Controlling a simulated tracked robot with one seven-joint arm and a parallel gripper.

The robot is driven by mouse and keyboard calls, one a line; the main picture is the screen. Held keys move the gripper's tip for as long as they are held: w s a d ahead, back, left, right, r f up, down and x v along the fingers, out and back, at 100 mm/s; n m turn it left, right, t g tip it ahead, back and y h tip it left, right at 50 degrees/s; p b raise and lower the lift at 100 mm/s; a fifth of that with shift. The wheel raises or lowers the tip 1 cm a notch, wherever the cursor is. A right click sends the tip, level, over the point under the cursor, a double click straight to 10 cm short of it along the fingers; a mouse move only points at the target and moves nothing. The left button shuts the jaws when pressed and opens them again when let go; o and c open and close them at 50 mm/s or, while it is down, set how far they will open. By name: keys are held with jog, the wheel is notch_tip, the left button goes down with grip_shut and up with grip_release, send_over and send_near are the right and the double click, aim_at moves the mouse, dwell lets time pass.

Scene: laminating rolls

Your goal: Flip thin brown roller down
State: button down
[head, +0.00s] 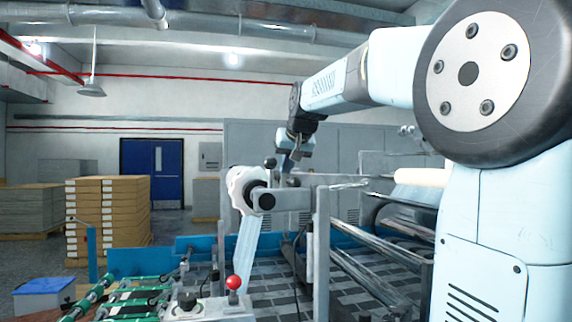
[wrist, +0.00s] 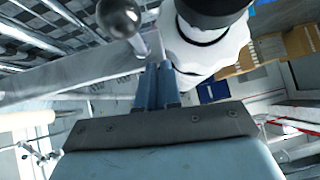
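A pale tan roller (head: 422,177) lies at the right of the machine in the head view, partly hidden by my arm. A similar cream roller (wrist: 25,120) shows at the left edge of the wrist view. I see no clearly brown thin roller. My gripper (head: 293,157) is above the machine's upper bar, close to a dark ball knob (head: 270,163). In the wrist view my gripper's fingers (wrist: 158,82) are close together, with nothing visible held between them. The ball knob (wrist: 120,17) is just beyond them, to the left.
A white roll (head: 238,186) with a dark end sits left of my gripper, its film (head: 246,245) hanging down. A metal side plate (head: 321,250) and several rails surround it. A red knob (head: 233,283) stands in front. Stacked cartons (head: 108,215) are at the left.

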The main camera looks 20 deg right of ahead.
jog(key=shift+w+a+f, duration=0.1)
jog(key=shift+a+f, duration=0.05)
jog(key=shift+f, duration=0.4)
jog(key=s+r, duration=0.7)
jog(key=r, duration=0.5)
jog(key=shift+s, duration=0.15)
